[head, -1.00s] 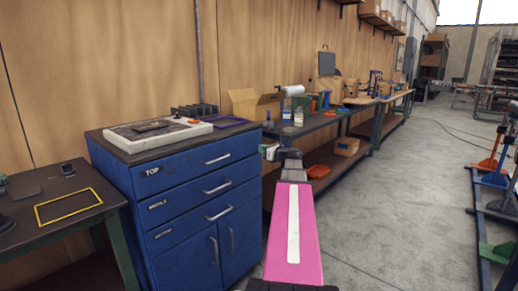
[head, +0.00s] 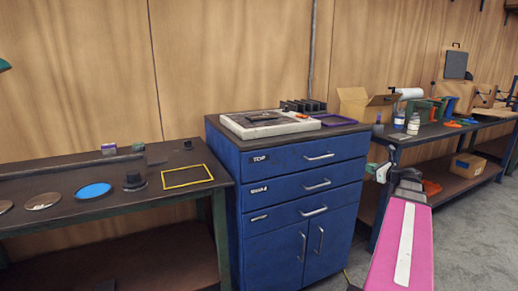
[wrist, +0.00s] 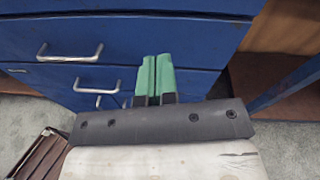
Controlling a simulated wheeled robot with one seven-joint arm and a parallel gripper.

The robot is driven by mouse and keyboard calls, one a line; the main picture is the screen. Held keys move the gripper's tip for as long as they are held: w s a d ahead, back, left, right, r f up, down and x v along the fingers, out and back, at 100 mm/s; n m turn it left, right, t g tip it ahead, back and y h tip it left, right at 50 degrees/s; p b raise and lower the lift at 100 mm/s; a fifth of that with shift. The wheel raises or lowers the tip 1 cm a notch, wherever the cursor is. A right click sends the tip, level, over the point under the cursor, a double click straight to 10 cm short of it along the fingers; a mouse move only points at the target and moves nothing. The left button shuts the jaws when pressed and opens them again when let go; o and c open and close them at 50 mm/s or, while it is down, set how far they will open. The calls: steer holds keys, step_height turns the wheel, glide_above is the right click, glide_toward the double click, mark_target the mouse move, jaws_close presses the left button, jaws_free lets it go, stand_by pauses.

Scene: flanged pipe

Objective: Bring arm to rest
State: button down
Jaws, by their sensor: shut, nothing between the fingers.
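My gripper shows in the wrist view (wrist: 154,82) with its two green fingers side by side and closed, nothing between them. In the head view my gripper (head: 382,172) is at the end of my pink arm, in front of the right edge of the blue cabinet (head: 280,190). In the wrist view the fingers point toward the cabinet's drawer fronts (wrist: 120,30). I cannot tell how far they are from the cabinet. No flanged pipe can be made out for certain.
A pale tray (head: 268,123) lies on the cabinet. A shelved bench (head: 440,133) with bottles and a cardboard box (head: 366,104) stands right. Grey floor (head: 462,235) is open at lower right.

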steer(key=s+a+f+n+g, duration=0.3)
steer(key=a+f+n+g, duration=0.5)
steer(key=a+f+n, duration=0.8)
steer(key=s+a+f+n+g+h, duration=0.6)
steer(key=s+a+f+n, duration=0.6)
steer(key=a, duration=0.4)
steer(key=shift+s+a+f+n+g+h, duration=0.35)
steer(key=shift+f+h, duration=0.25)
steer(key=shift+h, duration=0.1)
steer(key=c, duration=1.8)
jaws_free()
